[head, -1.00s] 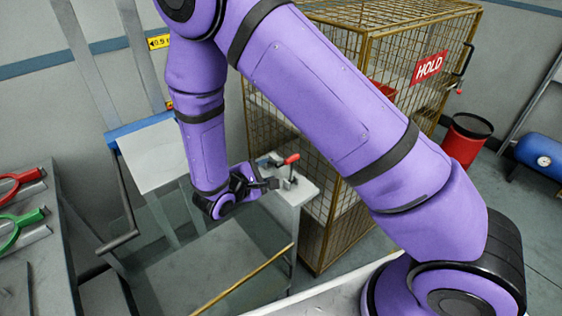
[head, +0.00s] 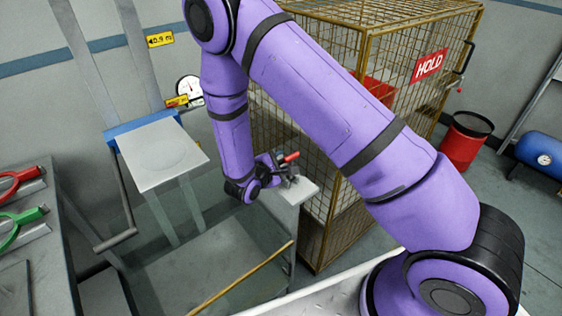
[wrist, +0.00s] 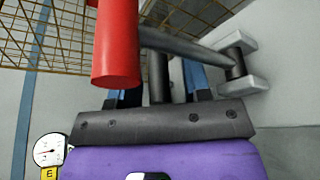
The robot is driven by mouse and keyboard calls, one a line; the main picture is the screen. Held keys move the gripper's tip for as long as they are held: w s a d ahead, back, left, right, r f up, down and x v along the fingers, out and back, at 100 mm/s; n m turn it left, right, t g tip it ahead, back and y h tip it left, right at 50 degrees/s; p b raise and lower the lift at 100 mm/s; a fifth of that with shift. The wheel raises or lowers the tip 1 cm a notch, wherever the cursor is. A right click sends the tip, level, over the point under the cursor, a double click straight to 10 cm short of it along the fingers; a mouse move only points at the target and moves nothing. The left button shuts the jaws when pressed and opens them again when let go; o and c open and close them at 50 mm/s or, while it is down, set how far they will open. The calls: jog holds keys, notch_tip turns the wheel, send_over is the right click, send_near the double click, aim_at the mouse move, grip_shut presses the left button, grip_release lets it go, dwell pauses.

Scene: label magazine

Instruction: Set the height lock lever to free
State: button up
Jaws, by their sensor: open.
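The lever has a red grip (head: 291,157) and stands on a pale grey ledge (head: 303,191) beside the wire cage. In the wrist view its red grip (wrist: 117,50) is at the upper left, close in front of my gripper, and a dark bar runs from it right to a grey bracket (wrist: 240,85). My gripper (head: 277,172) is at the lever, partly hiding its base. In the wrist view my gripper (wrist: 160,82) is open, with a dark upright post between its fingers. I cannot tell whether the fingers touch it.
A brass wire cage (head: 340,130) with a HOLD sign stands right behind the ledge. A grey platform (head: 162,153) and a round gauge (head: 189,88) are left of my arm. A red bin (head: 465,140) and a blue tank (head: 540,153) are at right.

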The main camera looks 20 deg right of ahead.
jog(key=shift+w+d, duration=0.15)
grip_shut()
